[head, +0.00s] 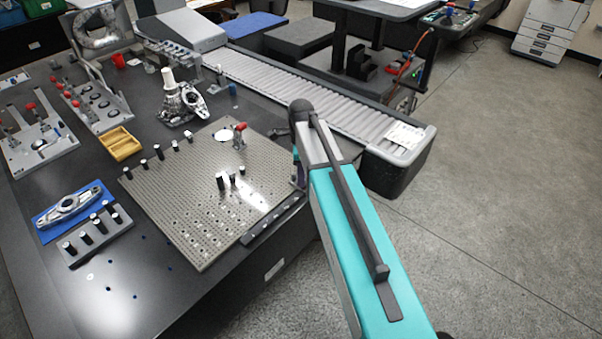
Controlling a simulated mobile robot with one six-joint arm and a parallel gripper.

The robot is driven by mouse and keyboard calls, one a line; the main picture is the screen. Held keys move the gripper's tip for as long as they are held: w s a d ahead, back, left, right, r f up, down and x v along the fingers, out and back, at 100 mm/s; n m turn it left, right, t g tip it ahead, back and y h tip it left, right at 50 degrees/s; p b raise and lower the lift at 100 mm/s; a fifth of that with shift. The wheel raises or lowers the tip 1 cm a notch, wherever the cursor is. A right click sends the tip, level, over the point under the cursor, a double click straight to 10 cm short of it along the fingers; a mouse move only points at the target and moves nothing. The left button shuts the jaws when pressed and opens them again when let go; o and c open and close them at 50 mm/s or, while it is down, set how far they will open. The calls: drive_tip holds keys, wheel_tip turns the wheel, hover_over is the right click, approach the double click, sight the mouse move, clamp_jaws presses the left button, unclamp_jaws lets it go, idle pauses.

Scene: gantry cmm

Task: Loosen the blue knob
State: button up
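No blue knob can be told with certainty. A small dark-blue upright piece (233,89) stands on the table's far edge beside the conveyor; its kind is too small to tell. My teal and grey arm reaches from the lower right to the right edge of the perforated plate (160,200).
The dark table (110,295) holds a red clamp (240,131), a yellow tray (120,144), a metal casting (178,100) and a bracket on a blue mat (42,233). A roller conveyor (300,95) runs behind my arm. Open floor (500,180) lies right.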

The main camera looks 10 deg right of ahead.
drive_tip(key=shift+r, duration=0.15)
wheel_tip(320, 180, up, 14)
drive_tip(key=b, duration=0.2)
drive_tip(key=shift+f, duration=0.25)
idle(0.7)
